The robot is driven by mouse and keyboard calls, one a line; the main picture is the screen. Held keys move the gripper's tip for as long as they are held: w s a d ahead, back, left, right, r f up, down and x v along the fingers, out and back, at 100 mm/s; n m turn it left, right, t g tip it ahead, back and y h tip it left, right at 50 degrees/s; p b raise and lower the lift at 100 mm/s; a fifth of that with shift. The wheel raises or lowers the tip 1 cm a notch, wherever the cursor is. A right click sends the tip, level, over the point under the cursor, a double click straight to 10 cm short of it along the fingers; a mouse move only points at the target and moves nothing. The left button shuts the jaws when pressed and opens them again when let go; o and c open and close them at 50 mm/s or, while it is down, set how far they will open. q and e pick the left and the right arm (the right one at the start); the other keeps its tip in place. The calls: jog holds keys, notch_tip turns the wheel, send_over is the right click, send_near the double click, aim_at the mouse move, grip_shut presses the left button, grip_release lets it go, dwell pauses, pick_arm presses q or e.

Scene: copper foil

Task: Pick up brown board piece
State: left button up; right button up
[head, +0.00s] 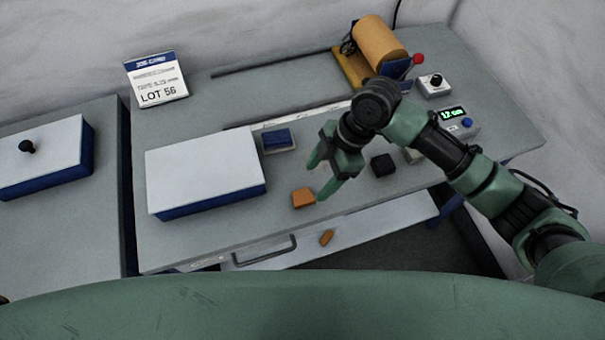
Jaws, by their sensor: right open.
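Two orange-brown pieces show in the head view. A blocky orange-brown piece (303,198) lies on the grey table top near its front edge. A smaller, narrow brown piece (327,238) lies lower, on the light surface of what looks like an open drawer. I cannot tell for certain which one is the brown board piece. My right gripper (320,175) is open, with its green fingers spread just above and behind the blocky piece; it holds nothing I can see. My left gripper is not in view.
A white-topped blue box (205,172) stands left of the pieces. A small blue block in a tray (279,140) lies behind, and a black block (382,164) to the right. A copper roll (380,45), a display box (455,124) and a LOT 56 sign (156,79) stand further back.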

aim_at(304, 196)
jog(key=shift+w+a+f, duration=0.2)
jog(key=shift+w+f, duration=0.05)
jog(key=shift+f, duration=0.25)
jog(key=shift+s+a+f+p, duration=0.35)
jog(key=shift+f+p, duration=0.1)
jog(key=shift+f, duration=0.1)
jog(key=shift+s+a+f+p, duration=0.2)
jog(key=shift+s+f+p, duration=0.1)
jog(key=shift+f+p, duration=0.15)
jog(key=x, duration=0.3)
jog(key=p+x, duration=0.1)
jog(key=shift+w+d+f, duration=0.15)
jog(key=shift+w+f, duration=0.1)
jog(key=shift+w, duration=0.1)
grip_shut()
jog(key=shift+r, duration=0.15)
notch_tip(304, 196, up, 20)
jog(key=b, duration=0.3)
jog(key=shift+b, duration=0.3)
